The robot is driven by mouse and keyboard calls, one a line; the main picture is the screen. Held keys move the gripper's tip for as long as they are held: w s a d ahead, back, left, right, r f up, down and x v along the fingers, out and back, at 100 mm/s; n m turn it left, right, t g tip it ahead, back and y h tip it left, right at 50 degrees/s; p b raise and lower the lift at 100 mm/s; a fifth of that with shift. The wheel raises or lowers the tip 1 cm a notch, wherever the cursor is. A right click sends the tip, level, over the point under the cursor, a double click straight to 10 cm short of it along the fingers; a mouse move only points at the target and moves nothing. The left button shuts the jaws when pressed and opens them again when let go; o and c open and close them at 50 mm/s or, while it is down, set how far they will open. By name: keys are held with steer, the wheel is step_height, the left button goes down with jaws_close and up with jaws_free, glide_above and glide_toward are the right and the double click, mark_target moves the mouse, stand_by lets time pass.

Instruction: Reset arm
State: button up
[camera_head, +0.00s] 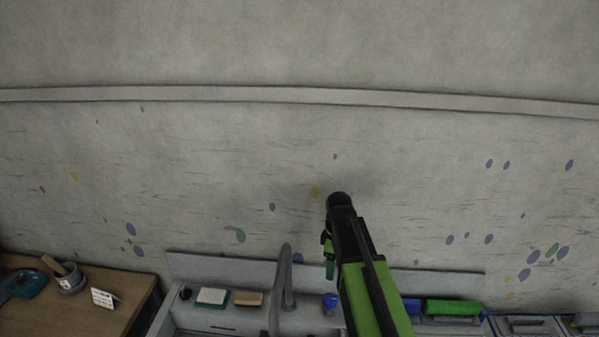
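My arm, green and black, reaches up from the bottom edge, right of centre, in the head view. Its black end with my gripper (338,203) stands in front of the grey wall (200,160), above the counter. The fingers are dark and small here, and I cannot tell whether they are open or shut. I see no object clearly held. The arm hides part of the counter behind it.
A sink counter with a grey curved faucet (286,285) runs along the bottom. On it are a white sponge-like block (212,296), a tan block (248,299), a blue item (330,301) and a green item (453,307). A wooden table (118,317) with a cup (70,281) stands at left.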

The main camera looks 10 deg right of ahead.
steer(key=s+a+f+m+b, duration=0.1)
steer(key=s+f+m+b, duration=1)
steer(key=f+m+b, duration=0.2)
steer(key=shift+a+f, duration=0.2)
steer(key=shift+f, duration=0.15)
